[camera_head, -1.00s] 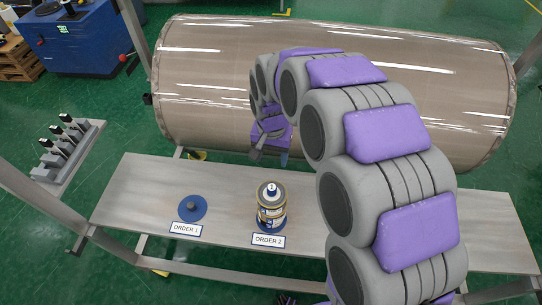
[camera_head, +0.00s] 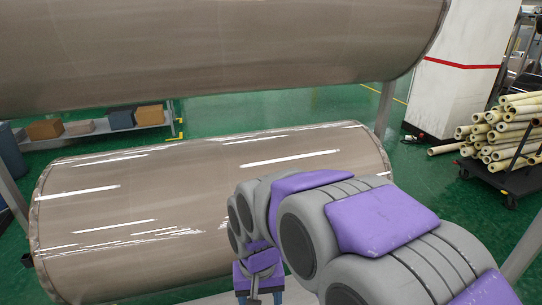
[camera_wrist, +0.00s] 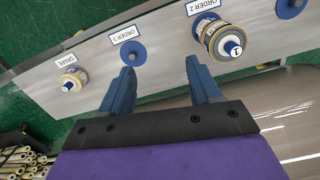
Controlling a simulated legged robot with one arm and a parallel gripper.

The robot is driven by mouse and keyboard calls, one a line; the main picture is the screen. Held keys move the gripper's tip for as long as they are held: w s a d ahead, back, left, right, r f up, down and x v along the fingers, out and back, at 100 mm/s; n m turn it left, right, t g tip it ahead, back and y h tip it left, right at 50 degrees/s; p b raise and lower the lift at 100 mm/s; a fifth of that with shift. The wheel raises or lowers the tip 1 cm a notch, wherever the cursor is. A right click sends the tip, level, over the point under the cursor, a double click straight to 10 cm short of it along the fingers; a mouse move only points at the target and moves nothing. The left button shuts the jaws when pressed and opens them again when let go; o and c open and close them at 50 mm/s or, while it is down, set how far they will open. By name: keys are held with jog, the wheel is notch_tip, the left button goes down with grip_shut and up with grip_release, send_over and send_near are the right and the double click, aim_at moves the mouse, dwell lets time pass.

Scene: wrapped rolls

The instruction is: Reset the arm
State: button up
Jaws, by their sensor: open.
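My gripper (camera_wrist: 162,88) is open, its two blue fingers apart with nothing between them in the wrist view. It also shows at the bottom of the head view (camera_head: 258,292), in front of the large wrapped roll. Another can (camera_wrist: 73,78) stands by the SPARE label (camera_wrist: 66,61). These are on a grey shelf (camera_wrist: 165,70), beyond the fingertips.
A wrapped roll (camera_head: 130,215) lies behind my gripper, and another (camera_head: 200,50) hangs above it. A cart of yellowish tubes (camera_head: 505,135) stands at the right. Boxes (camera_head: 120,118) sit on a low shelf at the back left. Green floor (camera_head: 290,105) lies between.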

jog(key=s+d+f+b, duration=0.2)
jog(key=s+d+b, duration=0.1)
jog(key=s+d, duration=0.5)
jog(key=s+d+f+m+g+b, duration=0.1)
jog(key=s+d+f+b, duration=0.1)
jog(key=s+d, duration=0.6)
jog(key=s, duration=0.3)
jog(key=shift+s+d+f+m+b, duration=0.2)
jog(key=shift+s+f+m+b, duration=0.1)
jog(key=shift+s+f+b, duration=0.1)
